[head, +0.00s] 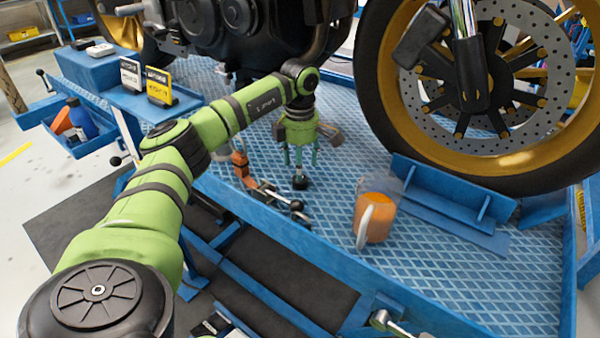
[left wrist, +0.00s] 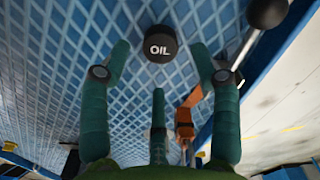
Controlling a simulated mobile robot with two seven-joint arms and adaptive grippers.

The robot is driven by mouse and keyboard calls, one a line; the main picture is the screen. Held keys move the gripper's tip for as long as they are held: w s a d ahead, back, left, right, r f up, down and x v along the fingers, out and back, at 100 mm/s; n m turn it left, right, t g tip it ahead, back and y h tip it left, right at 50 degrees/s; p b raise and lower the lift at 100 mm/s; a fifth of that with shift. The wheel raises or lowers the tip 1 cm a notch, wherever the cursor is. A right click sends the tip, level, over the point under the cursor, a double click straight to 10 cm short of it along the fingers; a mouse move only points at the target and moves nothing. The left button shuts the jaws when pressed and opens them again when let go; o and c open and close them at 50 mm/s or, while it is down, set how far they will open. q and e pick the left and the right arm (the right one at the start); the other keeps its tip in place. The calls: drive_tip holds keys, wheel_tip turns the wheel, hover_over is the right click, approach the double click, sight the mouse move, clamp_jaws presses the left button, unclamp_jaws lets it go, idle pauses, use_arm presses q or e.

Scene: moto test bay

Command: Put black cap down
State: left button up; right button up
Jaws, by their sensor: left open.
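The black cap (left wrist: 160,44), marked OIL, lies on the blue textured platform (left wrist: 80,30) in the left wrist view, beyond and between the spread fingers of my left gripper (left wrist: 158,78). In the head view the cap (head: 300,183) is a small dark round thing just below my left gripper (head: 300,160), whose teal fingers point down. The gripper is open and nothing is held between its fingers. Whether a fingertip touches the cap is hard to tell. My right gripper is not in view.
An orange jug (head: 378,215) stands on the platform to the right. An orange and black tool (head: 262,188) lies close to the left of the cap. A motorcycle wheel (head: 470,90) rises behind, held by a blue chock (head: 450,195). Bare platform lies between cap and jug.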

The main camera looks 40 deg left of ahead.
use_arm(q)
wheel_tip(320, 180, up, 8)
drive_tip(key=shift+p, duration=0.3)
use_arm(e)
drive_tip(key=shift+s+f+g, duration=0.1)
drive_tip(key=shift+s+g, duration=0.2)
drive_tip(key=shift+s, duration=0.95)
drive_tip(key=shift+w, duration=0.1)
